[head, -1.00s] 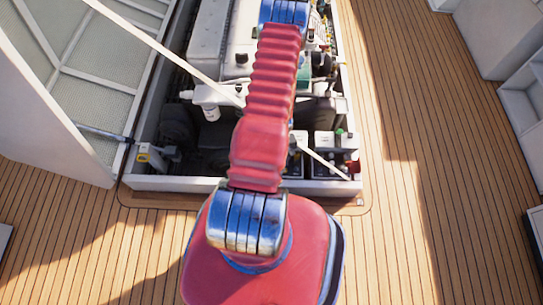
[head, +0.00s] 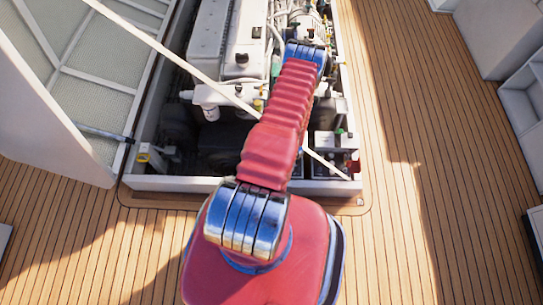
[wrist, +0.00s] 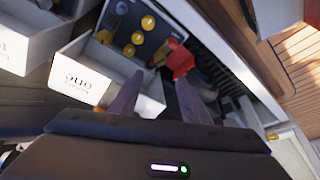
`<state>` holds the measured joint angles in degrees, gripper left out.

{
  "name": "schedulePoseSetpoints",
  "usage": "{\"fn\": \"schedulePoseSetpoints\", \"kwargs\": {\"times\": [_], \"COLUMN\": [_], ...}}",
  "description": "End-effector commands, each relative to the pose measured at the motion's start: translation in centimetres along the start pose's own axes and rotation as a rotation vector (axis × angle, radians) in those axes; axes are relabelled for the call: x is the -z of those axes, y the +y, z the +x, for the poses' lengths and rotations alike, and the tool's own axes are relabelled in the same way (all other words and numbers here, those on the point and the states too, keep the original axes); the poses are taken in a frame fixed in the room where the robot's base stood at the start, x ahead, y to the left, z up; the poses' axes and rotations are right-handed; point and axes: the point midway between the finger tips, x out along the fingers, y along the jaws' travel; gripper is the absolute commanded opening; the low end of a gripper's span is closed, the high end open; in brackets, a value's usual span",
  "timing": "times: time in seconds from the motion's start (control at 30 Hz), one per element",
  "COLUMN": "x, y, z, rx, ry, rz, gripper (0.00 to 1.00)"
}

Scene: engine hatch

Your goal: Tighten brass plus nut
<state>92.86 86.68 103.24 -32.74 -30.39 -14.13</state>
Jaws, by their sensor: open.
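In the wrist view, my gripper (wrist: 160,82) is open, its two dark fingers apart and pointing into the engine hatch. A white box (wrist: 88,85) lettered "one" lies beside the left finger. Just beyond the fingertips is a red part (wrist: 179,60), which also shows at the hatch's right front corner in the head view (head: 353,167). Several round yellow, brass-like pieces (wrist: 138,38) sit on a dark panel above the box. I cannot tell which piece is the plus nut. In the head view my gripper is hidden behind my arm.
A second white box (wrist: 30,40) stands at the left in the wrist view. The white hatch rim (head: 165,184) borders the bay, with the engine (head: 240,65) behind. A pale diagonal strut (head: 165,50) crosses the hatch. The raised lid (head: 70,90) is at left. Open deck (head: 415,190) lies right.

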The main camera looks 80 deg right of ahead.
Motion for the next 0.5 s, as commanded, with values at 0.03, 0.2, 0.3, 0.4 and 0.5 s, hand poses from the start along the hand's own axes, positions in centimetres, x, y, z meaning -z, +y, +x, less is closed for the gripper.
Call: {"fn": "schedulePoseSetpoints", "kwargs": {"times": [0.03,0.2,0.3,0.4,0.5], "x": [0.0,0.0,0.0,-0.1,-0.1], "y": [0.0,0.0,0.0,-0.1,-0.1], "z": [0.0,0.2,0.6,1.5,2.5], "rx": [0.0,0.0,0.001,0.001,0.001], "ry": [-0.001,-0.001,-0.002,-0.002,-0.002], "rz": [0.0,0.0,0.0,-0.001,0.0], "gripper": [0.42,0.42,0.42,0.42,0.42]}}
